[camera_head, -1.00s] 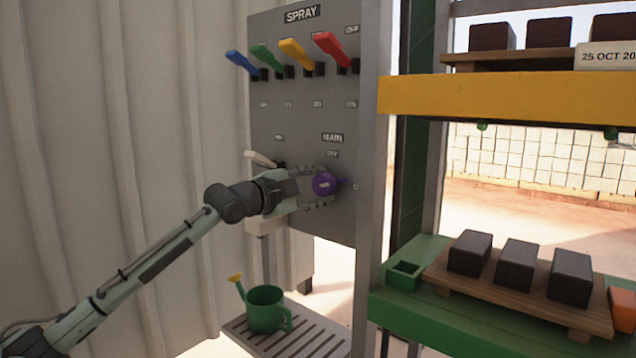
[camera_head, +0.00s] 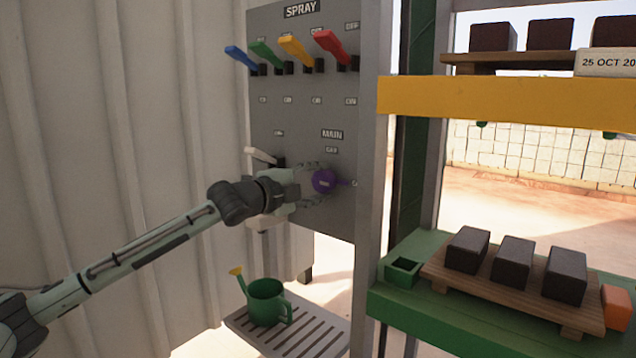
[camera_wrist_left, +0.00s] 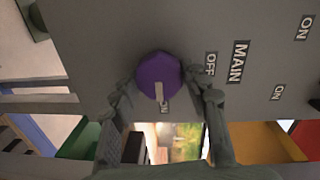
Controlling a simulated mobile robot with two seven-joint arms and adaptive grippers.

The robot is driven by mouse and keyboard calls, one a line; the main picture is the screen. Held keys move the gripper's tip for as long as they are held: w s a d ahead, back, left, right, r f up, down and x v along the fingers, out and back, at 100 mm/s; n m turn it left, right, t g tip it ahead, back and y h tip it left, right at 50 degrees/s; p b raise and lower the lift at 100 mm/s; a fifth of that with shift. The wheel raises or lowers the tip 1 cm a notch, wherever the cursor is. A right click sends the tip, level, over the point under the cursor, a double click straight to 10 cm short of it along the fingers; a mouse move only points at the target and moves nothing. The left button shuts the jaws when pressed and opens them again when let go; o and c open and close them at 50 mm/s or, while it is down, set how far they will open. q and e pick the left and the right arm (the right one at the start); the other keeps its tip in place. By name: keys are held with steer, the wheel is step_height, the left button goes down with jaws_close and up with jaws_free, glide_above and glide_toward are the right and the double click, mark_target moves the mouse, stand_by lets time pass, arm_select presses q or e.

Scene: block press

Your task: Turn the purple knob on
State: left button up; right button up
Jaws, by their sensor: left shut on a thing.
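The purple knob (camera_head: 323,181) is on the grey panel (camera_head: 300,125), under the MAIN label (camera_head: 332,134) and an OFF label (camera_head: 331,150). My left gripper (camera_head: 314,184) is shut on the knob, with a finger on either side of it. The knob also shows in the left wrist view (camera_wrist_left: 158,72). There its pale pointer mark points down at a small label (camera_wrist_left: 165,106) that seems to read ON. The head view shows the pointer toward the right. My right gripper is not in view.
Blue, green, yellow and red levers (camera_head: 331,45) sit higher on the panel. A whitish lever (camera_head: 260,156) is close to my gripper. A green watering can (camera_head: 266,302) stands on a slatted stand below. The press with dark blocks (camera_head: 513,262) is at right.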

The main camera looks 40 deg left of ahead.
mark_target(320, 184)
arm_select(q)
steer(key=shift+d+f, duration=0.1)
steer(key=o, duration=1.2)
steer(key=shift+c, duration=0.2)
steer(key=shift+s+a, duration=0.2)
steer(key=shift+s, duration=0.3)
steer(key=s, duration=0.3)
steer(key=shift+s, duration=0.2)
steer(key=s+r, duration=0.1)
steer(key=s, duration=0.6)
steer(key=shift+s+a, duration=0.3)
